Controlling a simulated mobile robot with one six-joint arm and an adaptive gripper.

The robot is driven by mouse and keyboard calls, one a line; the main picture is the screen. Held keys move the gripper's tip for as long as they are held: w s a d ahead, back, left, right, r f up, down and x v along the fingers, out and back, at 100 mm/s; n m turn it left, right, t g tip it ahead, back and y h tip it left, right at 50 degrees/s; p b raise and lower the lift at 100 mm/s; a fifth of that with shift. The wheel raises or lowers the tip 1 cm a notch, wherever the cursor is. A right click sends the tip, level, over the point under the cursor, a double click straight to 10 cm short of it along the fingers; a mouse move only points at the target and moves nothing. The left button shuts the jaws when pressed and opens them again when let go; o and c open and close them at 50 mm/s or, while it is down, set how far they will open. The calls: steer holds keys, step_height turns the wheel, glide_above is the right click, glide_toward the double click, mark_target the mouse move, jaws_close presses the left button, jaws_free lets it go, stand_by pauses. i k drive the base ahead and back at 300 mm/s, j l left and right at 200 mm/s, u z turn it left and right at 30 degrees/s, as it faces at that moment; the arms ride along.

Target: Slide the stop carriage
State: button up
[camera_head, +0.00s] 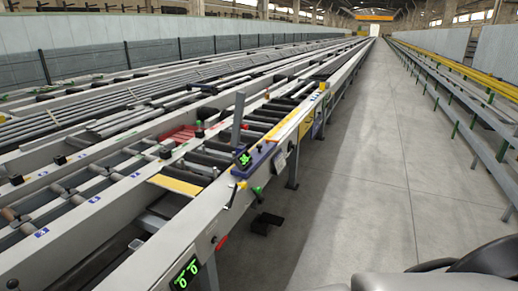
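The stop carriage (262,155) is a dark blue block on the near side rail of the runout table (185,225), near the picture's middle. A small green-lit display sits on its left end, and a dark knob stands on top. An upright grey plate (238,118) rises beside it over the rollers. A lever with a yellow part (241,185) and a green knob (257,190) are at its near lower side. My gripper is not in view. Grey and black parts, probably my own arm, show at the bottom right, apart from the carriage.
A yellow scale strip (292,121) runs along the rail beyond the carriage. A green-digit readout (185,273) is on the table's near side. A black foot pedal (266,222) is on the floor below.

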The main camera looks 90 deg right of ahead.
mark_target(245, 163)
steer(key=z, duration=2.95)
steer(key=i+l+u, duration=0.15)
steer(key=i+l, duration=0.15)
steer(key=i, duration=0.15)
steer(key=i+l+u, duration=0.1)
steer(key=i+l, duration=0.25)
steer(key=i+l+u, duration=0.15)
steer(key=i+l, duration=0.25)
steer(key=i, duration=0.15)
steer(key=i+l+u, duration=0.15)
steer(key=i+l, duration=0.25)
steer(key=i+l+u, duration=0.15)
steer(key=i+l, duration=0.25)
steer(key=i+l+u, duration=0.1)
steer(key=i+l, duration=0.25)
steer(key=l, duration=0.3)
steer(key=i+l+u, duration=0.15)
steer(key=i+l, duration=0.2)
steer(key=l, duration=0.2)
